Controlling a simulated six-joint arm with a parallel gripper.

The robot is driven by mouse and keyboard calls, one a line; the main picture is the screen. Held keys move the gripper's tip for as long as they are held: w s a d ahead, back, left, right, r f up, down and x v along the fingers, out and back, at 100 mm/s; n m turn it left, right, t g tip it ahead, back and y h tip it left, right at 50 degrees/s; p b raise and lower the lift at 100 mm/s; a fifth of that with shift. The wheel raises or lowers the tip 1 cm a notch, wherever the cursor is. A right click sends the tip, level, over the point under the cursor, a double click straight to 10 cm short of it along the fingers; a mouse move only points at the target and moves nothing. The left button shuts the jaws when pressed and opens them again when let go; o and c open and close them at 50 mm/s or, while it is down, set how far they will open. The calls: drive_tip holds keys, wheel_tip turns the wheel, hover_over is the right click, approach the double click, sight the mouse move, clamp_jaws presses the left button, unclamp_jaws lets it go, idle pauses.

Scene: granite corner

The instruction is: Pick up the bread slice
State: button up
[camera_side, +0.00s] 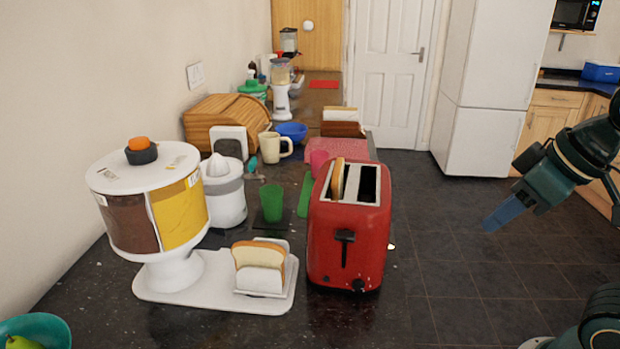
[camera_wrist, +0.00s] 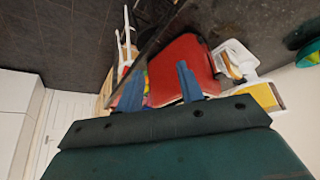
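One bread slice (camera_side: 259,254) stands in a small white holder left of the red toaster (camera_side: 347,235). Another bread slice (camera_side: 338,178) sticks up from the toaster's left slot; the right slot looks empty. My gripper (camera_side: 503,213) is in the air at the right of the side view, well apart from both slices and right of the toaster. In the wrist view my gripper's two blue fingers (camera_wrist: 158,82) are spread with nothing held between them. The toaster (camera_wrist: 190,55) shows beyond them, with a small bread-coloured shape (camera_wrist: 232,64) beside it.
A white dispenser (camera_side: 157,210) with brown and yellow panels stands on the left. A green cup (camera_side: 271,203), a juicer (camera_side: 223,190), a mug (camera_side: 275,146) and a wooden bread box (camera_side: 215,113) crowd the dark counter behind. Open floor lies right of the counter.

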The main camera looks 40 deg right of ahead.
drive_tip(key=w+a+r+n+y, duration=0.1)
drive_tip(key=w+a+r+n, duration=0.15)
drive_tip(key=w, duration=0.45)
drive_tip(key=n+g+y, duration=0.2)
drive_tip(key=n, duration=0.4)
approach(260, 243)
wheel_tip(260, 243, up, 2)
drive_tip(key=shift+d+r, duration=0.2)
drive_tip(key=shift+d, duration=0.2)
drive_tip(key=shift+f+g, duration=0.1)
drive_tip(key=shift+g, duration=0.2)
drive_tip(key=shift+x, duration=4.15)
drive_tip(key=shift+a, duration=0.1)
drive_tip(key=shift+x, duration=2.6)
